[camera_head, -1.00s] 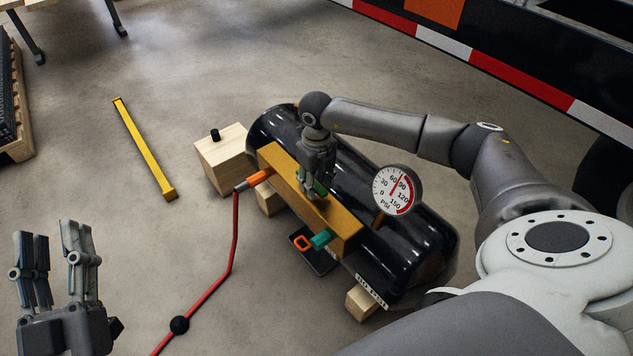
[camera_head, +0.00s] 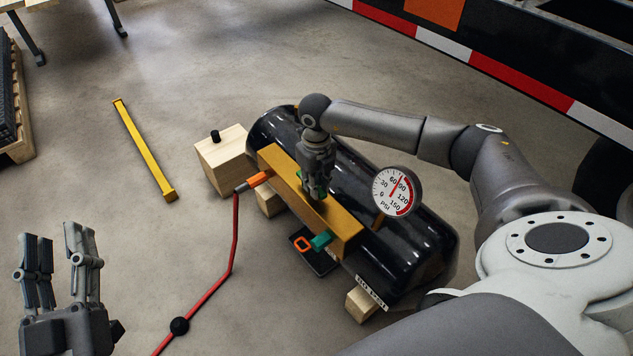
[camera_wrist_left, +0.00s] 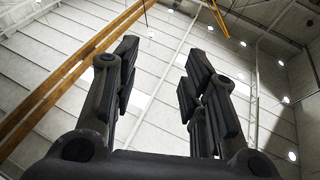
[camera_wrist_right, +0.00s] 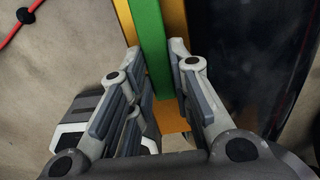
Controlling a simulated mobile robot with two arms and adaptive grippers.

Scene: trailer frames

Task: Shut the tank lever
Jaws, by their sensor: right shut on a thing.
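The black tank (camera_head: 405,225) lies on wooden blocks, with a brass-coloured manifold (camera_head: 345,226) along its side. My right gripper (camera_head: 318,195) is at the middle of the manifold. The green lever (camera_wrist_right: 150,45) shows between its fingers in the right wrist view, running along the manifold (camera_wrist_right: 126,18). The gripper (camera_wrist_right: 158,62) is shut on the lever.
A pressure gauge (camera_head: 397,191) stands up beside the manifold. A red hose (camera_head: 235,235) runs from an orange fitting (camera_head: 258,179) across the floor. A teal fitting (camera_head: 321,240) is at the near end. A yellow bar (camera_head: 145,150) lies on open floor.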

